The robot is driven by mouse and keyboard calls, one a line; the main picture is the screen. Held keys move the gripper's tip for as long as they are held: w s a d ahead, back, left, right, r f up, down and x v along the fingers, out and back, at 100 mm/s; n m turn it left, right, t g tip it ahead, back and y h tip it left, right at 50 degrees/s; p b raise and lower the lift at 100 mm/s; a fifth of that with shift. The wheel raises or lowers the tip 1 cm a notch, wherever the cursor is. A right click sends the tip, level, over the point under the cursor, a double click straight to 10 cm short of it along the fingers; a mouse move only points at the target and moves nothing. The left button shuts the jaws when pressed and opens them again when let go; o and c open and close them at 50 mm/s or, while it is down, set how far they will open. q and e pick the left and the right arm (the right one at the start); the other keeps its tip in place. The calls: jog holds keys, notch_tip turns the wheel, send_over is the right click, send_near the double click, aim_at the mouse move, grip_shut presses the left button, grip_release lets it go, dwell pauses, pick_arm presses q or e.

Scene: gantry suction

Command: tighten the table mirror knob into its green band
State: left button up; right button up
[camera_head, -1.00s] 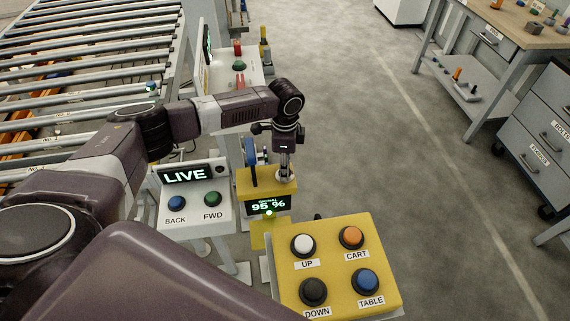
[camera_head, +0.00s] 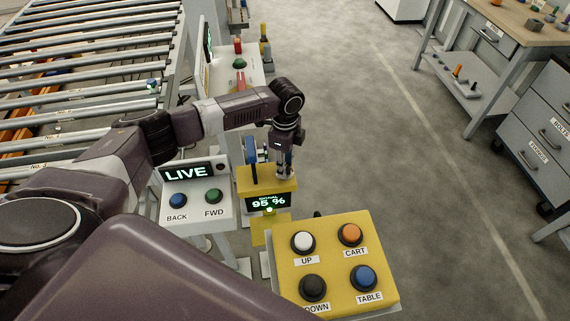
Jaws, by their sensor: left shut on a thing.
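My left gripper (camera_head: 284,172) points down onto the top of a small yellow box (camera_head: 256,187). It is shut on the mirror knob, which the fingers largely hide. The display (camera_head: 267,202) on the box's front reads 95 %, with a small green light (camera_head: 269,210) lit below it. A blue part (camera_head: 251,151) stands upright at the box's back left, beside the gripper. The knob's green band cannot be made out. My right gripper is not in view.
A yellow panel (camera_head: 333,267) with UP, CART, DOWN and TABLE buttons stands in front. A white LIVE panel (camera_head: 221,215) with BACK and FWD buttons stands at left. A roller conveyor (camera_head: 70,75) fills the upper left. Grey floor (camera_head: 400,190) is clear at right.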

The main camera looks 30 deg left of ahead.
pick_arm(q)
jog(key=o, duration=1.1)
jog(key=shift+o, duration=0.2)
notch_tip(320, 180, up, 12)
